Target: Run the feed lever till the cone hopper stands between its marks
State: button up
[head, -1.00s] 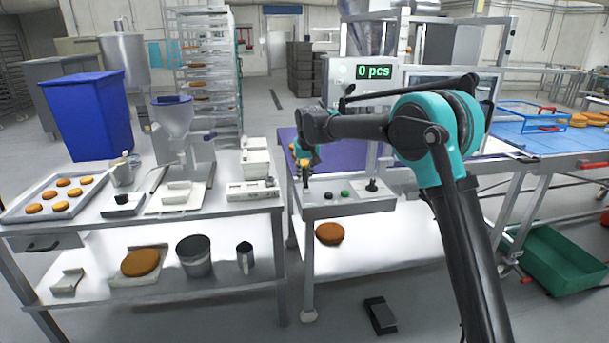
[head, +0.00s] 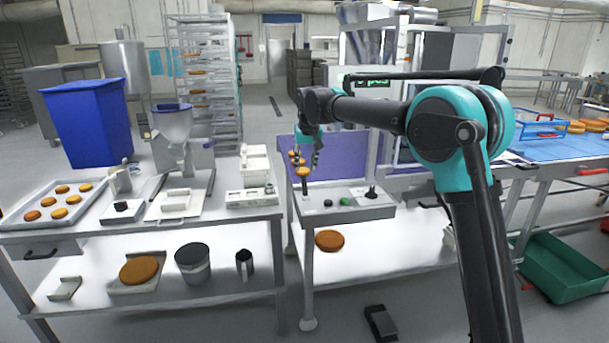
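The cone hopper that I take to be meant (head: 172,125) is a pale funnel with a bluish rim on a filler on the left table. Its marks and fill level are too small to read. A lever (head: 303,173) with an orange knob and dark stem stands at the left end of the grey control panel (head: 350,211). A second, black lever (head: 371,191) stands at the right end. I cannot tell which is the feed lever. My gripper (head: 306,162) is over the orange-knobbed lever, its fingers apart; contact with the knob cannot be made out.
Dark and green buttons (head: 345,201) sit between the levers. A tray of rounds (head: 58,203) and a blue bin (head: 88,122) are at left. A black pedal (head: 381,322) is on the floor.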

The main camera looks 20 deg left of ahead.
jog(key=shift+v, duration=1.5)
jog(key=s+d+f+m, duration=0.1)
jog(key=s+d+f, duration=0.15)
jog(key=d, duration=0.85)
jog(key=s+d+f+m, duration=0.15)
jog(key=d+f, duration=0.25)
jog(key=d, duration=0.7)
jog(key=s+d+f+m, duration=0.1)
jog(key=s+d+f, duration=0.15)
jog(key=d, duration=0.95)
jog(key=s+d+f+m+h, duration=0.1)
jog(key=s+d+f, duration=0.6)
jog(key=s, duration=0.5)
jog(key=s+d+f+m+t+h, duration=0.1)
jog(key=s+d+f, duration=0.7)
jog(key=s+d, duration=0.3)
jog(key=shift+s+d+m, duration=0.35)
jog(key=shift+s, duration=0.05)
